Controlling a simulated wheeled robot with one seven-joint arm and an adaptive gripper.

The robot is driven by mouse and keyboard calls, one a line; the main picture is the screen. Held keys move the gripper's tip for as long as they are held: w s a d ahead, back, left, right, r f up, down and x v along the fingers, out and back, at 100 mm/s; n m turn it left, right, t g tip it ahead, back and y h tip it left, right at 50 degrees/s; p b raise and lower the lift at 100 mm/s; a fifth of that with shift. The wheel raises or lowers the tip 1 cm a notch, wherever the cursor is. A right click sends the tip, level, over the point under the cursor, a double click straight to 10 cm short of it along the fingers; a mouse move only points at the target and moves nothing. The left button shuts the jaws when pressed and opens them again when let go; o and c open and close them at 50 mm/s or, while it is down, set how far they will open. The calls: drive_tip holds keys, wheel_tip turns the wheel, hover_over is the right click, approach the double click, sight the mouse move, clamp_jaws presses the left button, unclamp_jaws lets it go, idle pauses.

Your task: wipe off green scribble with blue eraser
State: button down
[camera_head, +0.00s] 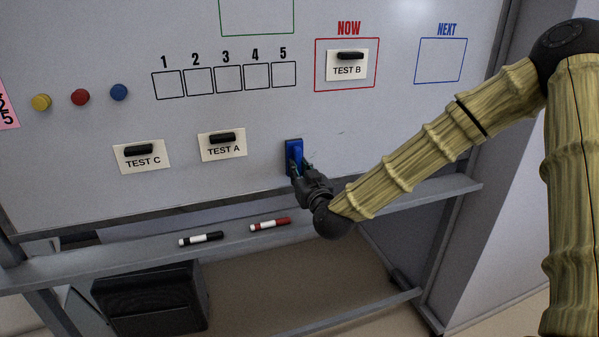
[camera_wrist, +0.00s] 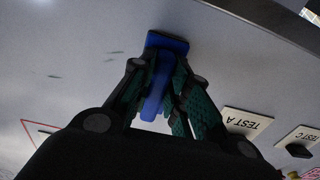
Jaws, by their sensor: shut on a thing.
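The blue eraser (camera_head: 294,150) is held against the whiteboard (camera_head: 180,115), right of the TEST A card. My gripper (camera_head: 302,170) is shut on it from below. In the wrist view the eraser (camera_wrist: 168,42) is between the two fingers of my gripper (camera_wrist: 157,88), its wide pad flat at the board or very close to it. A few faint dark marks (camera_wrist: 115,52) lie on the board beside the eraser in the wrist view. They look greyish-green, and I cannot tell their colour for sure. In the head view a faint mark shows right of the eraser.
Cards TEST C (camera_head: 142,157), TEST A (camera_head: 222,145) and TEST B (camera_head: 346,68) hang on the board by black magnets. Yellow, red and blue round magnets sit at left. A black marker (camera_head: 201,239) and a red marker (camera_head: 270,225) lie on the ledge (camera_head: 130,259) below.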

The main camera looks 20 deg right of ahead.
drive_tip(key=shift+w, duration=0.3)
drive_tip(key=shift+w+d+r, duration=0.1)
drive_tip(key=shift+w+d, duration=0.05)
drive_tip(key=shift+d, duration=3.6)
drive_tip(key=shift+w+d, duration=0.15)
drive_tip(key=shift+d, duration=5.1)
drive_tip(key=shift+r+p, duration=0.65)
drive_tip(key=shift+r, duration=0.2)
drive_tip(key=shift+a+b, duration=0.35)
drive_tip(key=shift+a, duration=1.5)
